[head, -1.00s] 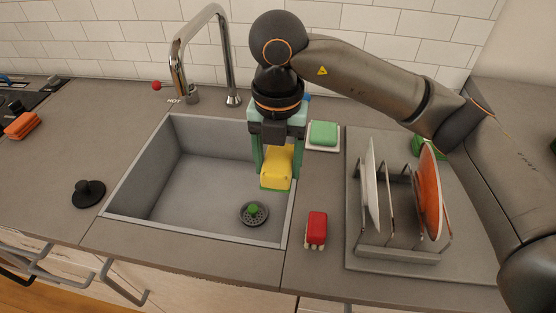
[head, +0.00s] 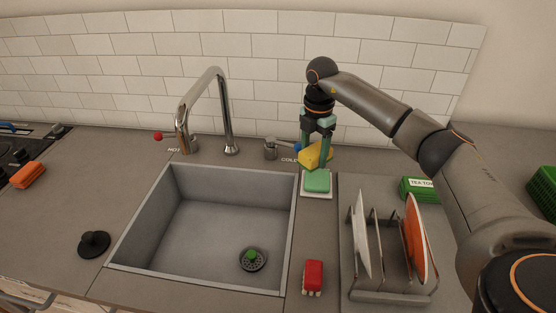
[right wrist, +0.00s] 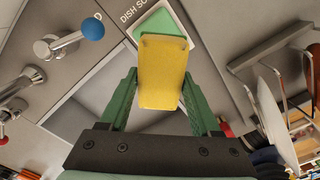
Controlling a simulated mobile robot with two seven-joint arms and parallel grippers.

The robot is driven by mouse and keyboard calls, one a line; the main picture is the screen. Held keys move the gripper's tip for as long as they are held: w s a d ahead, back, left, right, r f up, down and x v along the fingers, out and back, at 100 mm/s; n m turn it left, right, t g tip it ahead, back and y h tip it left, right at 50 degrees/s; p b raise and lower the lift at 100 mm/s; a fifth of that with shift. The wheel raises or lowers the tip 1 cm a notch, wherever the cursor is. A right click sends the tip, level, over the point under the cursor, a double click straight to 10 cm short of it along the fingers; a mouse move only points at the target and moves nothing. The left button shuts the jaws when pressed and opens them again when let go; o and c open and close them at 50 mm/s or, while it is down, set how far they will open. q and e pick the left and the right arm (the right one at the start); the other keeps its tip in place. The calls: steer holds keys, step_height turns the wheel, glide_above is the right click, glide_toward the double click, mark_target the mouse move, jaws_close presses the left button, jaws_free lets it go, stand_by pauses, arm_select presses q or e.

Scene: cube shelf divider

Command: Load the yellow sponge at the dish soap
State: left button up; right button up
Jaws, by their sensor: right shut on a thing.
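The yellow sponge (head: 316,155) is between the fingers of my right gripper (head: 317,146), which is shut on it and holds it tilted, near the back of the counter right of the sink. In the right wrist view the sponge (right wrist: 162,72) fills the space between the fingers. A green block (head: 317,181) sits on a small white dish (head: 318,195) just in front of and below the sponge. In the right wrist view a partly hidden label reading "DISH SO" (right wrist: 133,14) lies beside that dish. My left gripper is not in view.
The sink (head: 200,222) with a drain strainer (head: 253,260) is left. The tap (head: 228,110) and cold handle (head: 271,148) stand behind it. A dish rack (head: 390,297) with plates stands right. A red brush (head: 313,276) lies in front.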

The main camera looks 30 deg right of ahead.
mark_target(316, 179)
steer(key=shift+w+d+f+m, duration=0.1)
steer(key=shift+d+m, duration=0.2)
steer(key=shift+d, duration=0.65)
steer(key=shift+f, duration=0.95)
step_height(316, 179, down, 4)
steer(key=b, duration=0.4)
steer(key=shift+f, duration=0.2)
steer(key=shift+f, duration=0.35)
step_height(316, 179, up, 5)
steer(key=p, duration=0.4)
steer(key=shift+r, duration=1)
